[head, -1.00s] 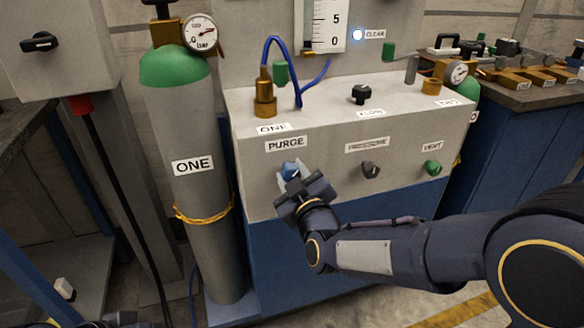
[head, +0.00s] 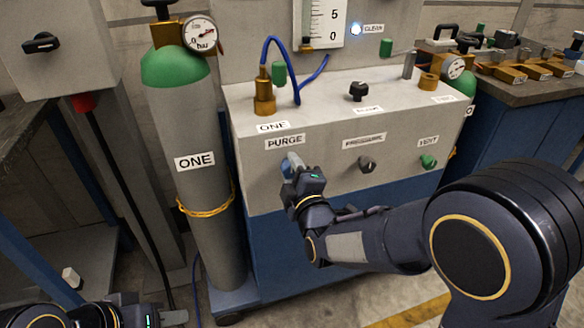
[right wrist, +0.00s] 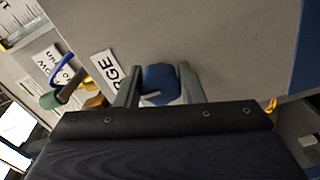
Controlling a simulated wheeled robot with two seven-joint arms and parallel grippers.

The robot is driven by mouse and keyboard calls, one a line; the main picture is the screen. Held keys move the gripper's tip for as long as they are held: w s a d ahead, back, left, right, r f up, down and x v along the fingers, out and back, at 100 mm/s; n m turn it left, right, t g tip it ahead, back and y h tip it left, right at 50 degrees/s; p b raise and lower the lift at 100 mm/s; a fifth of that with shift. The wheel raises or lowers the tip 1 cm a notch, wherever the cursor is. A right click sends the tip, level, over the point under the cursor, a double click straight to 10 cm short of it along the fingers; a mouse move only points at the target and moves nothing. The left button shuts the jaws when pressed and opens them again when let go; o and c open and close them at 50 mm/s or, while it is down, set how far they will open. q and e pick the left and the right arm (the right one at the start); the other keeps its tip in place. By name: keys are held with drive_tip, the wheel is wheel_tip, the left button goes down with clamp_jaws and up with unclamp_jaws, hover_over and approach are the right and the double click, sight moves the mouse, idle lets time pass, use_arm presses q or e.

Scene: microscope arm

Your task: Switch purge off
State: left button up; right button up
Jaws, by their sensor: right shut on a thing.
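The blue purge knob (right wrist: 160,86) is on the front of the grey panel, under the PURGE label (head: 287,142). My right gripper (head: 291,167) is at this knob. In the right wrist view its two grey fingers (right wrist: 159,76) stand on either side of the knob, shut on it. A pale pointer mark shows on the knob there. In the head view the gripper mostly hides the knob. My left gripper (head: 168,317) is at the bottom left edge of the head view, far from the panel, and its jaw gap is unclear.
To the right are a dark PRESSURE knob (head: 367,164) and a green VENT knob (head: 428,161). The grey cylinder ONE (head: 196,215) with a gauge (head: 200,34) stands left of the panel. A lamp by the CLEAN label (head: 356,29) glows bluish-white.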

idle(0.4)
drive_tip(key=o, duration=1)
drive_tip(key=p+v, duration=0.1)
drive_tip(key=v, duration=0.6)
drive_tip(key=shift+s, duration=0.35)
drive_tip(key=shift+d, duration=0.15)
